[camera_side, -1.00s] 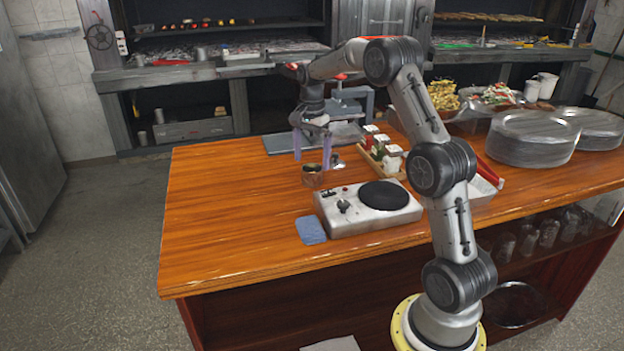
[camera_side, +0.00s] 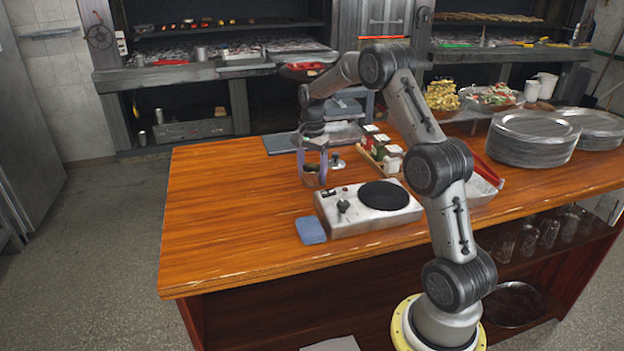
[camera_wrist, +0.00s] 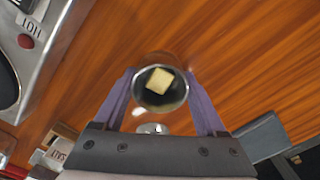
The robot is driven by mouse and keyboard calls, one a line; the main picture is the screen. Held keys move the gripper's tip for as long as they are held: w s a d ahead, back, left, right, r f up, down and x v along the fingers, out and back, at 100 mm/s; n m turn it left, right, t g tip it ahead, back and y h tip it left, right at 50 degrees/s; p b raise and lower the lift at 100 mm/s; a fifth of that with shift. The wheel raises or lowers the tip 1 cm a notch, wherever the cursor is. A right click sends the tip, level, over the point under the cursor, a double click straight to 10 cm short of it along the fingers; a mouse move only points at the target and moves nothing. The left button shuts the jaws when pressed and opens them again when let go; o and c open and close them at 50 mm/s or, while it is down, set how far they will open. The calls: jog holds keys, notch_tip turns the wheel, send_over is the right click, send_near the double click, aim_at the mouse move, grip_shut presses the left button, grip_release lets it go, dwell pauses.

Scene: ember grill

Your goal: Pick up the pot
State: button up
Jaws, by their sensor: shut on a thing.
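The pot (camera_side: 311,179) is a small metal vessel on the wooden counter, left of the hot plate and behind it. In the wrist view the pot (camera_wrist: 160,104) is seen from above, with a pale yellow block lying in its dark inside. My gripper (camera_side: 312,167) points down over the pot, with its purple fingers on either side of it. In the wrist view my gripper (camera_wrist: 160,82) is shut on the pot. The pot appears to be at counter level; I cannot tell whether its base touches the wood.
A hot plate (camera_side: 345,223) with a black burner stands in front, beside a blue cloth (camera_side: 310,230). A small metal lid-like thing (camera_side: 337,163) lies close behind the pot. A spice rack (camera_side: 372,160) and stacked plates (camera_side: 533,150) are to the right. The counter's left side is clear.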

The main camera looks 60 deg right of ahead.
grip_shut()
jog(key=shift+r, duration=0.15)
